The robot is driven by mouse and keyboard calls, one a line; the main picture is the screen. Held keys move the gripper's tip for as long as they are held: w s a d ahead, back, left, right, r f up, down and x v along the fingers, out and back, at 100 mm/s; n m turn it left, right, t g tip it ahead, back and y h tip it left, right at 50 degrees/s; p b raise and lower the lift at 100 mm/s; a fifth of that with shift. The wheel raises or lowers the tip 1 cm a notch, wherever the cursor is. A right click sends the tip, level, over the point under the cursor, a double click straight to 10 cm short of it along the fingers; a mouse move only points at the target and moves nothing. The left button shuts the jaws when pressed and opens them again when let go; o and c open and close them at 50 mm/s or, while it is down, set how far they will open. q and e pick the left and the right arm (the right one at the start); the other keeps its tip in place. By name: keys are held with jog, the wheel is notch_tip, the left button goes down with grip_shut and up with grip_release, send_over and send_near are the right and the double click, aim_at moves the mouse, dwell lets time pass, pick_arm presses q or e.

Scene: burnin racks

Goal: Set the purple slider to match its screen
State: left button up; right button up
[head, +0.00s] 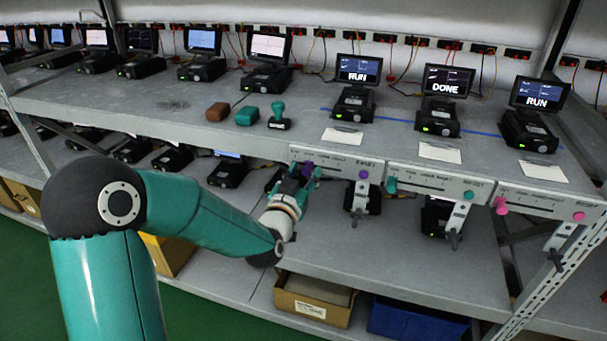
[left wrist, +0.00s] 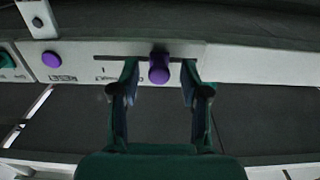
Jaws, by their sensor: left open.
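The purple slider (head: 307,168) is a small knob in a slot on the leftmost panel (head: 336,164) of the shelf's front edge. In the left wrist view the purple slider knob (left wrist: 159,68) stands between the two fingers of my left gripper (left wrist: 158,80). The fingers are apart, with a gap on each side of the knob. In the head view my left gripper (head: 305,178) is at the panel's left end and partly covers it. The screen (head: 358,69) above this panel reads RUN; its smaller content is too small to read. My right gripper is not in view.
A purple button (head: 364,174) sits at the panel's right end. Panels with a teal slider (head: 392,185) and a pink slider (head: 501,205) follow to the right. A teal-handled stamp (head: 279,115) and two blocks stand on the shelf above. Hanging brackets stick down below the panels.

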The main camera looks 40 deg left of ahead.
pick_arm(q)
jog(key=shift+s, duration=0.1)
jog(key=v, duration=0.7)
dwell(0.4)
jog(key=s+d+f+m+g+h, duration=0.1)
jog(key=d+f+g+h, duration=0.35)
jog(key=f, duration=0.85)
jog(key=d+f+m+g+h, duration=0.1)
jog(key=d+f+g, duration=0.1)
jog(key=d+f, duration=0.85)
jog(key=s+d+f+g+h, duration=0.2)
jog(key=s+d+f+g, duration=0.2)
jog(key=s+f, duration=0.4)
jog(key=s+d+f+g+h, duration=0.2)
jog(key=s+d+f+g, duration=0.1)
jog(key=s+f+g, duration=0.3)
jog(key=s+f, duration=0.2)
jog(key=s, duration=0.2)
jog(key=shift+d+n, duration=0.3)
jog(key=shift+d, duration=0.1)
